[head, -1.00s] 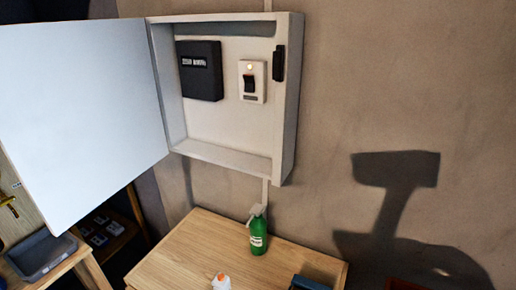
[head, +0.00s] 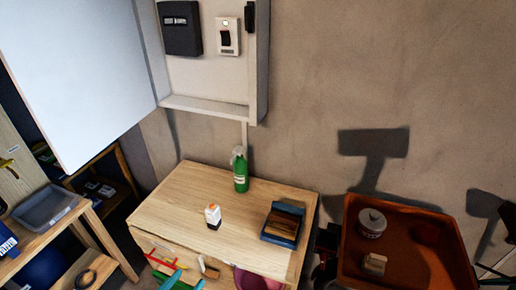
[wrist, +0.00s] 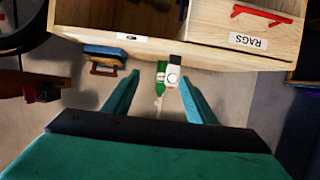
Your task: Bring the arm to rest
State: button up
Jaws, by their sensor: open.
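My gripper (wrist: 157,74) shows in the wrist view as two teal fingers spread apart, with nothing held between them. Beyond the gap between the fingers, a green spray bottle (wrist: 160,76) and a white bottle (wrist: 172,77) are seen, apart from the fingers. In the head view, teal pieces show at the bottom edge before the cabinet front, but I cannot tell the jaws clearly there. The wall box (head: 262,70) has its white door (head: 75,75) swung open to the left. Inside are a switch (head: 228,37) and a black unit (head: 180,28).
A wooden cabinet top (head: 175,205) bears the green spray bottle (head: 241,174), the white bottle (head: 213,217) and a blue-edged brush-like block (head: 283,222). A reddish-brown tray (head: 420,265) with a lidded jar (head: 372,222) stands right. A shelf with a grey bin (head: 45,207) stands left.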

jog(key=s+d+f+n+g+y, duration=0.1)
jog(key=s+d+f+n+y, duration=0.25)
jog(key=d+f, duration=0.2)
jog(key=s+d+f+n+y, duration=0.2)
jog(key=s+d+f, duration=0.3)
jog(key=f, duration=0.2)
jog(key=s+d+r+t, duration=0.1)
jog(key=s+d+r, duration=0.4)
jog(key=s, duration=0.3)
jog(key=s+d+r+m+t, duration=0.1)
jog(key=s+d+r+t, duration=0.1)
jog(key=s+d+r, duration=0.3)
jog(key=s, duration=0.3)
jog(key=shift+r+h, duration=0.25)
jog(key=shift+h, duration=0.1)
jog(key=shift+m, duration=0.25)
dwell(0.3)
